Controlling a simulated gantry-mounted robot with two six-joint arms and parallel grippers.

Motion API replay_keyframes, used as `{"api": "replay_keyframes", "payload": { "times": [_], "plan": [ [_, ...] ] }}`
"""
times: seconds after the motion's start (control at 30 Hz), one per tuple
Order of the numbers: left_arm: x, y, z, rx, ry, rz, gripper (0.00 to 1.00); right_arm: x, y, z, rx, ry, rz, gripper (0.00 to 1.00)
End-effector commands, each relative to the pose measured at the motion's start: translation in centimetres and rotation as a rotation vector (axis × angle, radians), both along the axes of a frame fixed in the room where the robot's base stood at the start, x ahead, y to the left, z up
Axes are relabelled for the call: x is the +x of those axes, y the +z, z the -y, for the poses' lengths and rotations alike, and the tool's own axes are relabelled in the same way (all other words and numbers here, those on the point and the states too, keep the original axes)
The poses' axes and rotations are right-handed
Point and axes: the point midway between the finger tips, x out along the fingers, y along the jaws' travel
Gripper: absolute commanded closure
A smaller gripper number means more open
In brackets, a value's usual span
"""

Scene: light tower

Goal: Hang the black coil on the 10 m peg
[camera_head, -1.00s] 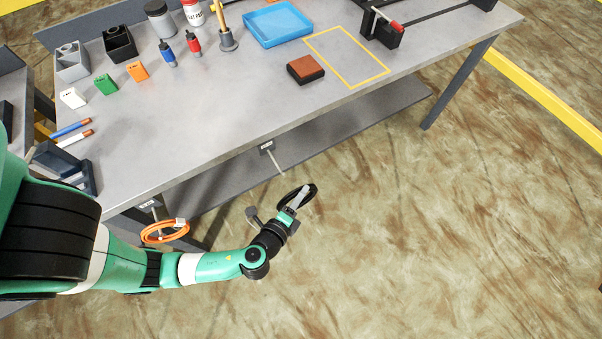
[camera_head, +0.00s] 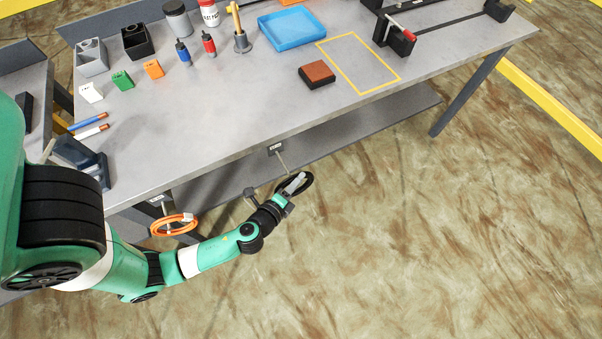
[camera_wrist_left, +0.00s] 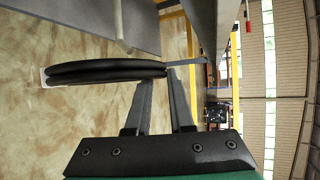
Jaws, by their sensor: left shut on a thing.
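The black coil (camera_head: 309,183) is a small ring held off the table's front edge. My left gripper (camera_head: 296,185) is shut on it. In the left wrist view the coil (camera_wrist_left: 100,72) shows edge-on at the fingertips (camera_wrist_left: 168,75), reaching out to the left. A thin peg (camera_head: 282,160) with a small label (camera_head: 275,148) sticks out from the table's front edge, just up and left of the coil. The label's text is too small to read. The coil looks close to the peg tip; I cannot tell whether they touch. My right gripper is not in view.
An orange coil (camera_head: 175,224) hangs at another labelled spot (camera_head: 157,199) on the front edge, near my left arm. The workbench (camera_head: 225,110) holds bins, bottles, a blue tray (camera_head: 292,31) and a brown block (camera_head: 317,74). The floor to the right is clear.

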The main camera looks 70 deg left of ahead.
Motion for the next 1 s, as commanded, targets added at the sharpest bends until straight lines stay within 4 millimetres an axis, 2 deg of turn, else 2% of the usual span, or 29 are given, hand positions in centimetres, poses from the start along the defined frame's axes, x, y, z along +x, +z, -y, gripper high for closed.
{"api": "replay_keyframes", "payload": {
  "times": [0.8,1.0],
  "plan": [
    [-0.7,0.1,-6.6,0.000,0.003,0.002,1.00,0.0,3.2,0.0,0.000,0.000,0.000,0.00],
    [-0.7,-1.9,-6.8,0.000,-0.001,0.002,1.00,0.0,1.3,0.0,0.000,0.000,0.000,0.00]
  ]
}}
